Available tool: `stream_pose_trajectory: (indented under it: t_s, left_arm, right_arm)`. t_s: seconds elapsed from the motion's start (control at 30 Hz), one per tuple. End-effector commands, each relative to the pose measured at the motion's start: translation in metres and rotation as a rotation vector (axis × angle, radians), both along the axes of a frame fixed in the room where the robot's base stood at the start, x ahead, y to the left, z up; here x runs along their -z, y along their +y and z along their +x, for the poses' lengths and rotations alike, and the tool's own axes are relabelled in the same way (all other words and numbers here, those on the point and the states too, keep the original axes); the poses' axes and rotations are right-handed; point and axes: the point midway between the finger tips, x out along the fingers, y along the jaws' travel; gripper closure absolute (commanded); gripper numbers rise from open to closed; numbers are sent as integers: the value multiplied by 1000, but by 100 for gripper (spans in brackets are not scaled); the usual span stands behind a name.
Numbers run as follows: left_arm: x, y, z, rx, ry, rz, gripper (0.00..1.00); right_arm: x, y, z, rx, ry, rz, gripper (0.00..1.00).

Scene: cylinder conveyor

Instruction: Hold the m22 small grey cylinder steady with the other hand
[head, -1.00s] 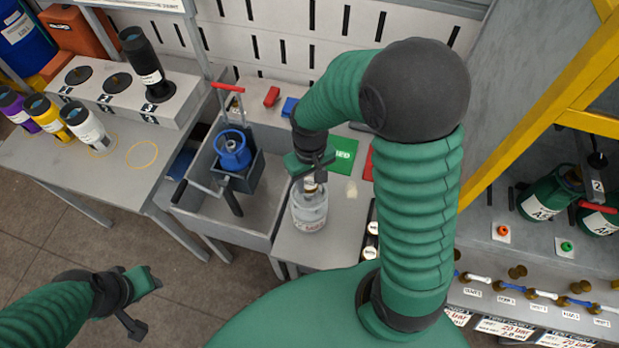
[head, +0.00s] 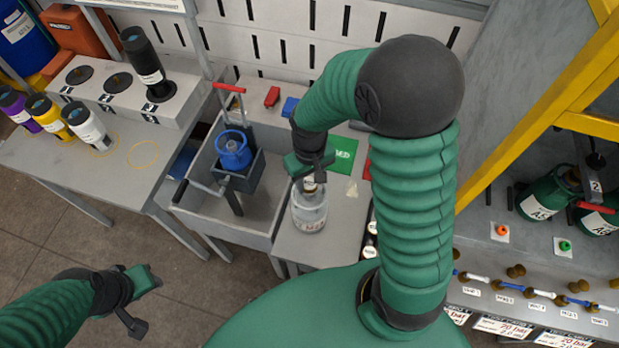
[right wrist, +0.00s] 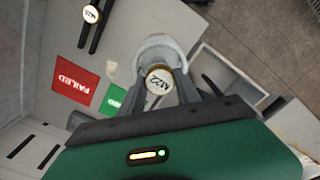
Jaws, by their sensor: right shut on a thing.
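The m22 small grey cylinder (head: 309,213) stands upright on the grey bench beside the sink-like basin. In the right wrist view its round M22 top (right wrist: 158,81) shows between my fingers. My right gripper (head: 312,178) is over the cylinder and shut on its top part; the right wrist view shows both fingers (right wrist: 160,88) on either side of it. My left gripper (head: 148,292) hangs at the lower left of the head view, over the floor, well away from the cylinder. Its jaws look apart, with nothing between them.
A basin (head: 262,228) with a blue cylinder (head: 233,150) in a clamp lies left of the grey cylinder. A green mat (head: 343,153) lies behind it; a red FAILED mat (right wrist: 74,82) lies beside that. Black, white, yellow and purple cylinders stand at the far left.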

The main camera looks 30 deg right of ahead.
Motion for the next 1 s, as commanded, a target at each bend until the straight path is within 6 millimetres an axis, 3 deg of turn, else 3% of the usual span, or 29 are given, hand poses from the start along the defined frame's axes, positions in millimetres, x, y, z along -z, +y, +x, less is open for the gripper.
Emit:
stream_pose_trajectory:
  t_s: [1.0]
  left_arm:
    - [12,0,0,0,0,0,64]
  right_arm:
    - [19,0,0,0,1,0,100]
